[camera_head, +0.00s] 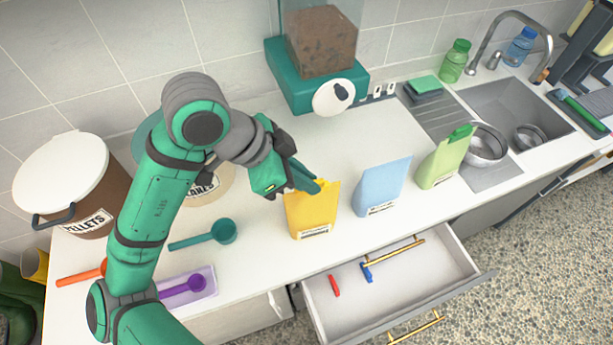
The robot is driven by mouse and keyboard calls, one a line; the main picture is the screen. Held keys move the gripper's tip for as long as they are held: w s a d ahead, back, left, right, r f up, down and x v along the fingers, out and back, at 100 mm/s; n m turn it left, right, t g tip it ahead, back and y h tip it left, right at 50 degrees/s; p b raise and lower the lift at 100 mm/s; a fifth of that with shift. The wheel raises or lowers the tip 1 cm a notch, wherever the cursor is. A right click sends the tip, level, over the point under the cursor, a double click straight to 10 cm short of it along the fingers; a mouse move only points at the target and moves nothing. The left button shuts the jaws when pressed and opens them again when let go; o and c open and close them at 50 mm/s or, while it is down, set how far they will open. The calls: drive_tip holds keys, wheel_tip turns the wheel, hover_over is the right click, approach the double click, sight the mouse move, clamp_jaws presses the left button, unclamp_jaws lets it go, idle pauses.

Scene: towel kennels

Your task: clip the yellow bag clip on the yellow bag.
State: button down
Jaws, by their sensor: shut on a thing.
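The yellow bag (312,213) stands upright on the counter near its front edge, with a white label low on its front. My gripper (314,186) is at the bag's top edge, coming from the upper left, with its fingers shut. The yellow bag clip is between the fingers, mostly hidden by them and hard to tell from the yellow of the bag. I cannot tell whether the clip is around the bag's top or only against it.
A light blue bag (381,186) and a green bag (443,163) with a green clip (461,135) stand to the right. Below, an open drawer (402,292) holds a red clip (334,286) and a blue clip (366,273). A teal scoop (222,232) lies left; a food dispenser (318,60) stands behind.

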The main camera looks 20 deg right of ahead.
drive_tip(key=c, duration=1.3)
unclamp_jaws()
drive_tip(key=shift+r, duration=2.5)
